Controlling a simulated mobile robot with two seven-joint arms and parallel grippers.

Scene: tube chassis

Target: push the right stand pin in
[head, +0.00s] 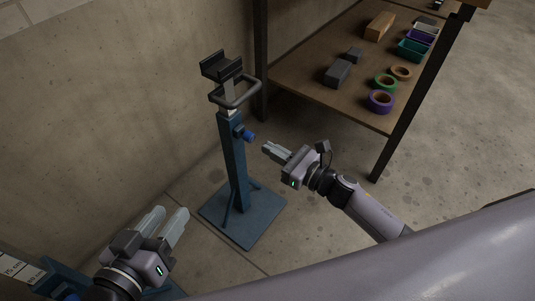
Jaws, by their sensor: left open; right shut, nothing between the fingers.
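The right stand (233,165) is a blue post on a square base plate, with a dark cradle (221,67) and a looped handle (238,91) at its top. Its pin has a blue knob (249,136) that sticks out of the post's right side. My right gripper (267,149) is shut and empty, its fingertips just right of the knob and slightly lower in the picture, with a small gap seen between them. My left gripper (169,222) is open and empty at the lower left, away from this stand. The pin's shaft is hidden in the post.
Part of another blue stand (62,278) shows at the lower left, partly behind my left arm. A shelf (312,83) with tape rolls, bins and blocks stands at the upper right, its dark leg (401,122) near my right arm. A concrete wall (110,110) rises behind the stand.

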